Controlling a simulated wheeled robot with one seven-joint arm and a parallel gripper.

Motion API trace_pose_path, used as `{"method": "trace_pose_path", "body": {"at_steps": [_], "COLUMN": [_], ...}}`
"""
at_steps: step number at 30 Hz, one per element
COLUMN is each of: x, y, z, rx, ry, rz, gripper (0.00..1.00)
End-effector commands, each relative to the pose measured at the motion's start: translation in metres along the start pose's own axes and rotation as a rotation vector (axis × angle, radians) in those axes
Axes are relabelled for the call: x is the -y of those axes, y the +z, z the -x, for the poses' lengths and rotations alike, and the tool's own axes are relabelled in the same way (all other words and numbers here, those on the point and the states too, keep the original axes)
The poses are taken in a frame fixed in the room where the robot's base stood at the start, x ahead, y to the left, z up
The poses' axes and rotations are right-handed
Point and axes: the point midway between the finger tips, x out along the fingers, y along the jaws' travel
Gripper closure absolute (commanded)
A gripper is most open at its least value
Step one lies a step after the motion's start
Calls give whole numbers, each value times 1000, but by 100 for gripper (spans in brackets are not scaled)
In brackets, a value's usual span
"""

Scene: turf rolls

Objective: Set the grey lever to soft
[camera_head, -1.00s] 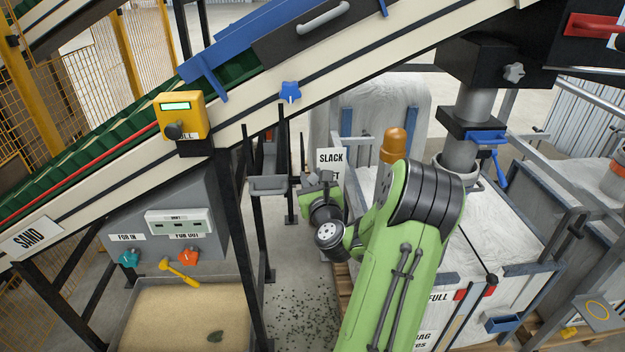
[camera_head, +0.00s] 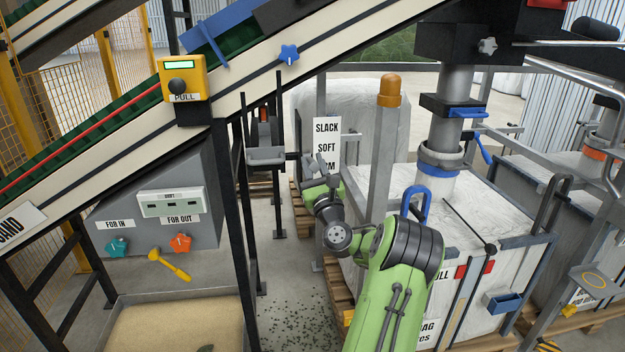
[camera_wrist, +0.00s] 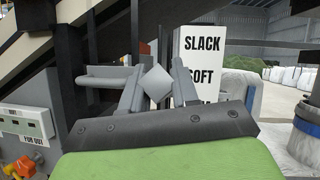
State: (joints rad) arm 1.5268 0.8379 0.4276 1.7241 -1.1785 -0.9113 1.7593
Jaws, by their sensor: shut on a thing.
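The grey lever shows as a diamond-shaped grey end (camera_wrist: 157,82) in the wrist view, between the two fingers of my gripper (camera_wrist: 156,88). My gripper is shut on it. In the head view my gripper (camera_head: 317,164) is in front of the lower left of the white sign (camera_head: 327,130), and the lever's grip is hard to make out. The sign reads SLACK at the top and SOFT below it; the third word is partly hidden. In the wrist view the lever end is left of the word SOFT, at about its height.
A grey bracket (camera_head: 266,155) on dark posts stands left of my gripper. A grey post with an orange cap (camera_head: 389,92) and a big white bag (camera_head: 470,205) are at right. The control box (camera_head: 160,204) with teal and orange knobs is at left.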

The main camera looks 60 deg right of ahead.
Motion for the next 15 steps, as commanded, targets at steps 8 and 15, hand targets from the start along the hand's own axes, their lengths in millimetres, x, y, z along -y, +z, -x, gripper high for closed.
{"method": "trace_pose_path", "body": {"at_steps": [8, 15], "x": [-1, -1], "y": [-3, -2], "z": [1, 0], "rx": [37, 37], "ry": [-6, -6], "rz": [5, 5], "gripper": [100, 66]}}
